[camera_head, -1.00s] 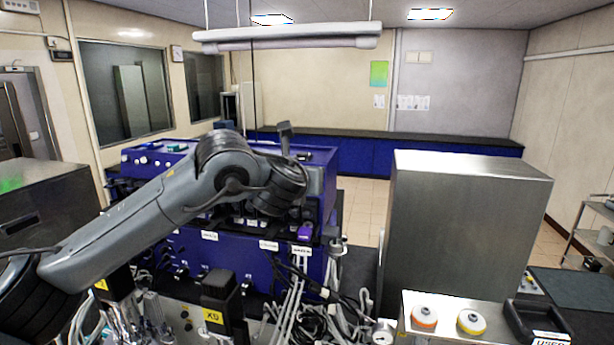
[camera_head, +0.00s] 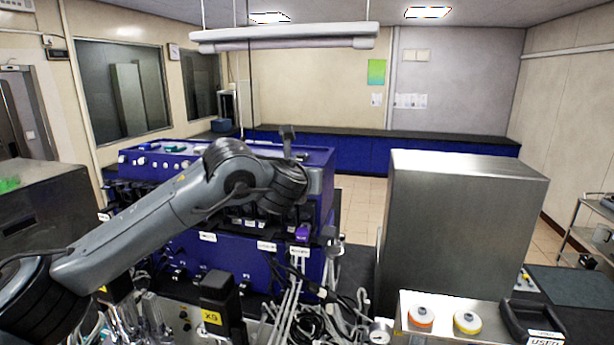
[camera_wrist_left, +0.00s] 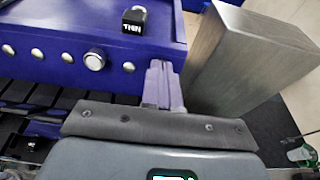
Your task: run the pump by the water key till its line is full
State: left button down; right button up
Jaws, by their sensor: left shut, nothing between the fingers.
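The blue bioreactor machine (camera_head: 235,262) stands in the middle of the head view, with dark fittings and small white labels on its front. My left arm reaches across it, and its wrist covers part of the front. In the left wrist view my left gripper (camera_wrist_left: 163,70) is shut and empty, its fingers beside the machine's blue edge. A row of round pale buttons runs along the blue panel (camera_wrist_left: 30,35), with one larger silver knob (camera_wrist_left: 95,59). I cannot tell which is the water key, and no pump line can be told apart. My right gripper is out of view.
A tall steel cabinet (camera_head: 450,225) stands right of the machine. Tangled pale tubes and cables (camera_head: 300,315) lie in front. A black labelled block (camera_wrist_left: 133,20) sits on the machine top.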

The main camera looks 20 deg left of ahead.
pick_arm(q)
jog(key=shift+s, duration=0.1)
jog(key=shift+b+v, duration=0.35)
jog(key=shift+v, duration=1)
jog(key=b+v, duration=0.1)
jog(key=v, duration=0.5)
jog(key=shift+r, duration=0.1)
